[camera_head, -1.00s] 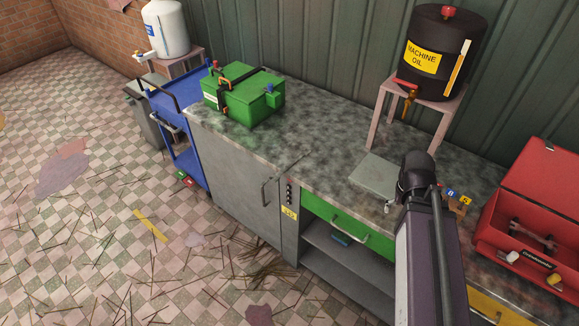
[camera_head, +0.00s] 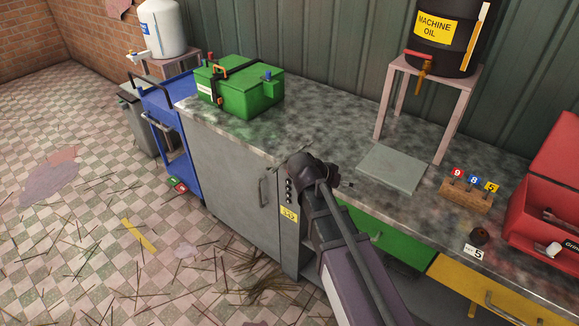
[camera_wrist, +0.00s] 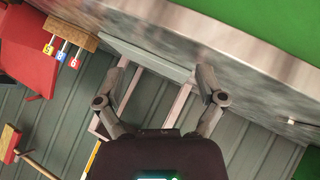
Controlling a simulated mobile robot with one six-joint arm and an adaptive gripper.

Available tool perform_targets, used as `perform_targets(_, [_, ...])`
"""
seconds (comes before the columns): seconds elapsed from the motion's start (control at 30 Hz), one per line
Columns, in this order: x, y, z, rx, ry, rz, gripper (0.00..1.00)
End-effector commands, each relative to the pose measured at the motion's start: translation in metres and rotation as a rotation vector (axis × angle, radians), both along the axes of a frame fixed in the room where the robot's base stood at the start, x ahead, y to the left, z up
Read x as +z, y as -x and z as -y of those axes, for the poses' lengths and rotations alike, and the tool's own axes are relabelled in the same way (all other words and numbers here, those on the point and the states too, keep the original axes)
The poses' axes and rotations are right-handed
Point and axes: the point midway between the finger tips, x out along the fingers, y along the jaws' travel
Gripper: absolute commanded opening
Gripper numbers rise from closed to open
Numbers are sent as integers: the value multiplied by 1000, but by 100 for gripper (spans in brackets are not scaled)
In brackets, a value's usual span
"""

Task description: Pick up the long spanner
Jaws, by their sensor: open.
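My gripper (camera_wrist: 163,78) is open and empty in the wrist view, with its two fingers spread wide. In the head view my arm's end hides most of it, above the front edge of the counter. A thin light metal piece (camera_wrist: 300,122) lies on the counter at the right edge of the wrist view, apart from the fingers. It may be one end of the long spanner, but it is cut off and too small to be sure. In the head view my wrist covers most of the counter's front edge there.
The grey counter (camera_head: 325,128) holds a green box (camera_head: 240,92), a flat grey plate (camera_head: 391,169), a wooden block with numbered tags (camera_head: 466,195) and a red toolbox (camera_head: 540,222). A stand (camera_head: 440,81) carries the machine oil drum (camera_head: 447,35). The counter between box and plate looks mostly clear.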

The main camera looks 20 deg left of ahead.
Motion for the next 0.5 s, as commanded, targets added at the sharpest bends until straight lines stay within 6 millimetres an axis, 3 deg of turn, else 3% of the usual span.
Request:
perform_targets(0.03, [-14, -3, -18, 9, 14, 43, 89])
perform_targets(0.27, [-27, -5, -90, 36, 58, 276, 89])
perform_targets(0.5, [-38, 7, -174, 92, 57, 540, 89])
